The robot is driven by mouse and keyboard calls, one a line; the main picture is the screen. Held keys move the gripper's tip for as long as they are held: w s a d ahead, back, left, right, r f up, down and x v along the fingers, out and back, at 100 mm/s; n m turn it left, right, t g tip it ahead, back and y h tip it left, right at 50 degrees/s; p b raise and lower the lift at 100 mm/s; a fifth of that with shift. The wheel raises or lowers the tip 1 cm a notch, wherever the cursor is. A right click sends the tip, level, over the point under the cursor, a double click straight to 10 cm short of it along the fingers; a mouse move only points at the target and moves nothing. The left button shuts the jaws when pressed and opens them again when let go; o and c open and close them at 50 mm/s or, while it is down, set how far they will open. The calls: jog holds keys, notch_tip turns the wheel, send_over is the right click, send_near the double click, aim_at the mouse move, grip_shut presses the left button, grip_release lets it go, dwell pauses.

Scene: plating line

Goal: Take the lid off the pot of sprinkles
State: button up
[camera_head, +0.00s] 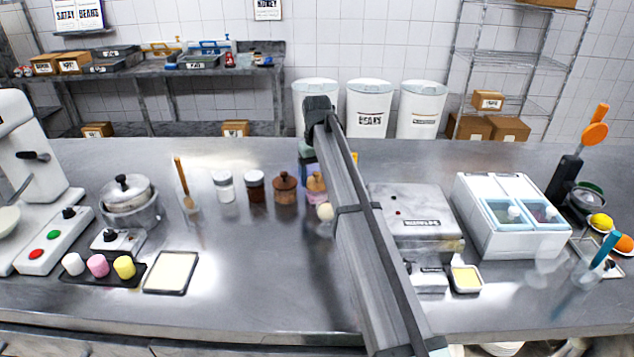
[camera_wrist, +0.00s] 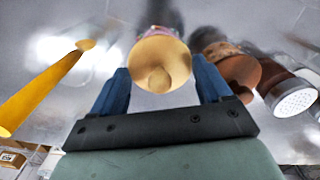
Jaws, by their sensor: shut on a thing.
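The pot of sprinkles (camera_head: 316,197) stands on the steel counter just left of my arm, a small pinkish pot partly hidden by the arm. Its round, pale wooden lid with a knob shows in the wrist view (camera_wrist: 148,56), with a strip of pink beyond it. My gripper (camera_wrist: 165,86) has its two blue fingers on either side of the lid and is shut on it. In the head view the gripper is mostly hidden behind my arm. I cannot tell whether the lid touches the pot's rim.
A yellow stick (camera_wrist: 38,92) is near the gripper. A grey appliance (camera_head: 410,208) stands right of my arm.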

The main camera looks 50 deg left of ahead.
jog(key=shift+c, duration=1.2)
jog(key=shift+r, duration=0.15)
notch_tip(320, 180, up, 8)
jog(key=shift+r, duration=0.25)
jog(key=shift+s+a+r, duration=0.15)
jog(key=shift+s+r, duration=0.05)
jog(key=shift+r, duration=0.1)
jog(key=s+a+f+n, duration=0.1)
jog(key=s+a, duration=0.2)
jog(key=s, duration=0.6)
jog(key=m, duration=0.1)
send_over(272, 228)
jog(key=shift+f, duration=7.1)
